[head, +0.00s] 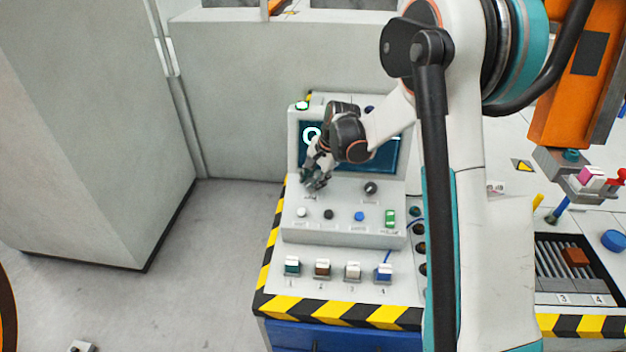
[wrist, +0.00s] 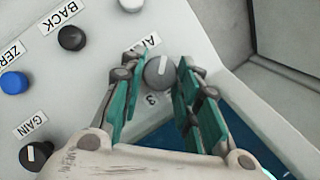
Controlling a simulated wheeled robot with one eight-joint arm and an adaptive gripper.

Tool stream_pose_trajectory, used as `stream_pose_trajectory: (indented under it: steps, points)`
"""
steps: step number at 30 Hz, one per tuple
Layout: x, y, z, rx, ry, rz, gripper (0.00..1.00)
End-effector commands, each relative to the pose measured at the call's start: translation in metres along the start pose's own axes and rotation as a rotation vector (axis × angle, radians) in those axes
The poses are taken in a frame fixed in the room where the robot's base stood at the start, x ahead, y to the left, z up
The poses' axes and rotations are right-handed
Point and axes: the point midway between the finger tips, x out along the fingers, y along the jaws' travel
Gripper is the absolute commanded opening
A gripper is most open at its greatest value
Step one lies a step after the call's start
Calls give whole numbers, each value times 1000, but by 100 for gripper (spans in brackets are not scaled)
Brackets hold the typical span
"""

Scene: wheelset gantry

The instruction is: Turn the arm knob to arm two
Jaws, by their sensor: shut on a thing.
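The arm knob (wrist: 158,72) is a small round grey knob on the sloped light-grey control panel. A partly covered label that starts with "A" and a "3" show beside it in the wrist view. A pale mark shows on its face, but I cannot tell which number it points at. My gripper (wrist: 157,78) has its teal fingers on both sides of the knob, shut on it. In the head view my gripper (head: 314,181) is at the panel's left side, below the screen, and hides the knob.
A GAIN knob (wrist: 36,154), a black BACK button (wrist: 72,38) and a blue ZERO button (wrist: 14,82) sit nearby. The console screen (head: 384,155) is just behind my gripper. Several small coloured blocks (head: 322,269) stand in front of the panel. A grey cabinet (head: 90,130) stands left.

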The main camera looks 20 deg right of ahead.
Motion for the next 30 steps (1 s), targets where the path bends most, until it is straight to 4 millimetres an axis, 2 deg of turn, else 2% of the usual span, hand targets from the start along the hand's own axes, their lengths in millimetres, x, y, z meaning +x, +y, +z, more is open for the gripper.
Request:
stream_pose_trajectory:
  steps: [1,2,4,5,17,23,30]
  points:
    - [0,0,0,-1,-1,0,6]
    - [0,0,0,-1,-1,0,32]
    - [0,0,0,-1,-1,0,48]
    - [0,0,0,-1,-1,0,51]
    - [-4,0,0,-1,0,0,51]
    - [-33,0,0,-1,0,1,51]
    - [-82,0,0,0,-1,1,51]
